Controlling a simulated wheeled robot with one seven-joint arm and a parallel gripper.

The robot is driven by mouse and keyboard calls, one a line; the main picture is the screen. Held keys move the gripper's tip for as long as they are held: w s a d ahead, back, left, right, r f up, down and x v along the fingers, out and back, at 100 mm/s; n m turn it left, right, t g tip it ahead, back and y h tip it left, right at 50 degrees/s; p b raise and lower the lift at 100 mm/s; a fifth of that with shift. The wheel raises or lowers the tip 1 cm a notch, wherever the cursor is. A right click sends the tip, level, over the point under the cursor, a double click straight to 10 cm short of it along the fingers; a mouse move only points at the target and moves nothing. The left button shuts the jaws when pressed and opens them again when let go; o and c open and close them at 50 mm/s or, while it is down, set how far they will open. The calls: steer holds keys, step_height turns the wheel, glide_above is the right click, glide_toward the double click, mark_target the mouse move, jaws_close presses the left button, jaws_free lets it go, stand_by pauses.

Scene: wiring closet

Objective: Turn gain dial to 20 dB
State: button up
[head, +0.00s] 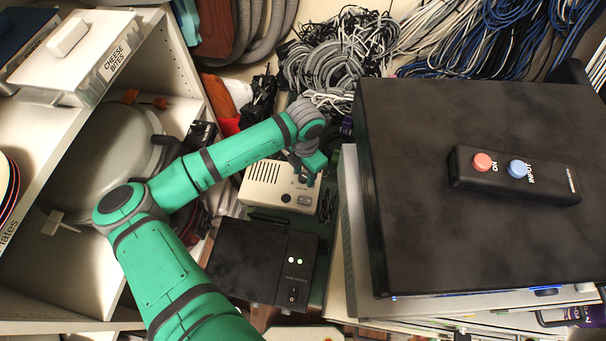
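A beige device (266,184) with a slotted grille sits low in the middle of the head view. Small dark details show on its right part, too small to read. I cannot make out a gain dial or any dB marking with certainty. My gripper (314,168) is over the right end of the beige device, pointing down towards it. The gripper and wrist cover part of the device's right side. The fingers are too small and overlapped to show whether they are open or shut, or whether they touch anything.
A black box (250,262) with two white dots and a switch lies in front of the beige device. A large dark case (480,235) bearing a black two-button remote (513,177) stands close on the right. Cable coils (335,68) fill the back. A white shelf (95,282) stands left.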

mark_target(304, 176)
steer(key=shift+s+r, duration=0.1)
steer(key=shift+r, duration=2.9)
steer(key=shift+r, duration=0.1)
steer(key=shift+a+r, duration=0.1)
steer(key=shift+r, duration=0.15)
step_height(304, 176, up, 10)
